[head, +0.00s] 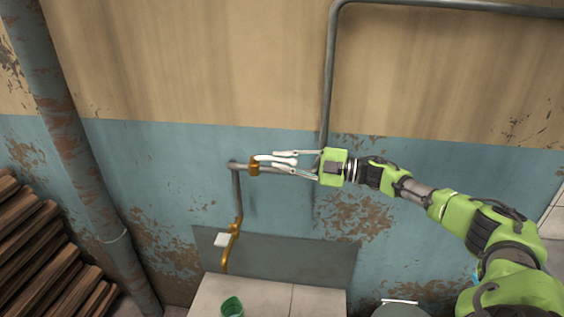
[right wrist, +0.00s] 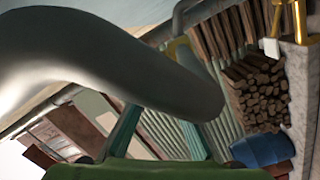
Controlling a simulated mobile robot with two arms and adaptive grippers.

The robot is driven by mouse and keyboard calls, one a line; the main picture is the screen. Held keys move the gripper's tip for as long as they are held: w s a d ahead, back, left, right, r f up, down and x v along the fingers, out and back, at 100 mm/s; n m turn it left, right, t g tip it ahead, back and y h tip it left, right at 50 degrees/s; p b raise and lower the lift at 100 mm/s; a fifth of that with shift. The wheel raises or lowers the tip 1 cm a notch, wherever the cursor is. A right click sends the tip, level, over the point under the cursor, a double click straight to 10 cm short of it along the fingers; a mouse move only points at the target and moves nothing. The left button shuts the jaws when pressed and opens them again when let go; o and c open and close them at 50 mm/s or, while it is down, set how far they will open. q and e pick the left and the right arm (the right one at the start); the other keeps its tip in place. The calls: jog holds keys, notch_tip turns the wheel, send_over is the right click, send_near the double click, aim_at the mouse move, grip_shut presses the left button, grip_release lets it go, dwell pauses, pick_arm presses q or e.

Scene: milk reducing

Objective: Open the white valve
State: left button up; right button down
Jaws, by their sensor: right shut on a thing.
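The white valve (head: 266,158) has a pale lever handle on a brass body (head: 254,166), set on the grey pipe along the blue wall. My right gripper (head: 277,161) reaches in from the right, with one finger above the handle and one below, shut on it. In the right wrist view the handle (right wrist: 120,62) is a large, pale curved bar across the picture, passing in front of the fingers and hiding part of them. My left gripper is in neither view.
Below, a brass tap (head: 233,245) with a white square part (head: 222,240) hangs over a tiled ledge (head: 262,295) holding a green cup (head: 232,307). Stacked wood (head: 40,250) and a thick rusty pipe (head: 75,150) stand left. A blue barrel (right wrist: 262,149) shows in the wrist view.

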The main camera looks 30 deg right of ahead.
jog(key=c, duration=2.1)
grip_release()
jog(key=shift+d, duration=0.15)
jog(key=v, duration=1.2)
